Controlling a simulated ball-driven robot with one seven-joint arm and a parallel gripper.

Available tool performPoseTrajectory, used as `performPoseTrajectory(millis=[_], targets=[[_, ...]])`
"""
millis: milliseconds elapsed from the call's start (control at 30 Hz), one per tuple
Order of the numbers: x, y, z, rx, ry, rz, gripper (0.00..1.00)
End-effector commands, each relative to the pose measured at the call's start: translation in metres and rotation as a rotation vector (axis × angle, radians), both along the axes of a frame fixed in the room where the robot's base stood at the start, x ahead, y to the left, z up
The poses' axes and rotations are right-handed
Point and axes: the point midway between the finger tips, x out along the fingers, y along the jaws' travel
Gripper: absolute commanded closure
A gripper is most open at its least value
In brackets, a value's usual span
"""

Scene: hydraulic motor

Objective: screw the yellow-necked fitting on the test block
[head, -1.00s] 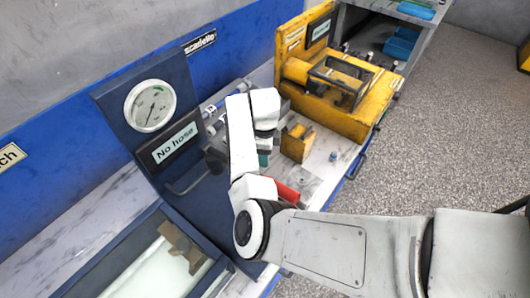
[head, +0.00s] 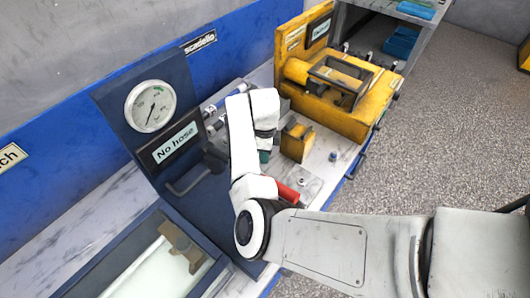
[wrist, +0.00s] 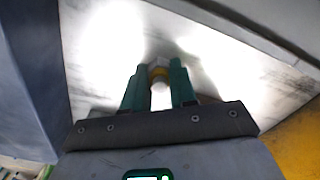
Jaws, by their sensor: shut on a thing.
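The yellow-necked fitting (wrist: 159,72) is between my gripper's two green fingers in the wrist view; its yellow ring shows, with a pale part below it. My gripper (wrist: 158,88) is shut on it. In the head view, my white arm hides most of the gripper and the fitting; only a bit of green finger (head: 264,156) shows. I cannot tell for sure which thing is the test block. A grey metal plate (head: 311,187) lies on the bench near the gripper, beside a red cylinder (head: 288,191). Contact between fitting and block is hidden.
A small yellow block (head: 297,143) and a large yellow machine (head: 340,107) stand beyond the gripper. A small blue-topped part (head: 333,156) sits near the bench edge. A dark blue panel with a gauge (head: 150,106) and bent handle (head: 187,184) is close on the left.

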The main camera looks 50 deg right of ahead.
Motion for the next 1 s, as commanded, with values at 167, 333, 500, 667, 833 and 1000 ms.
performPoseTrajectory(millis=[167,333,500,667,833,1000], targets=[[0.0,0.0,0.002,-0.001,-0.001,0.0,1.0],[0.0,0.0,0.011,0.0,0.0,0.0,1.0],[0.0,0.0,0.02,0.0,0.0,0.0,1.0],[0.0,0.0,0.029,-0.001,-0.001,0.0,1.0],[0.0,0.0,0.038,-0.001,-0.001,0.0,1.0],[0.0,0.0,0.047,-0.001,-0.001,0.0,1.0]])
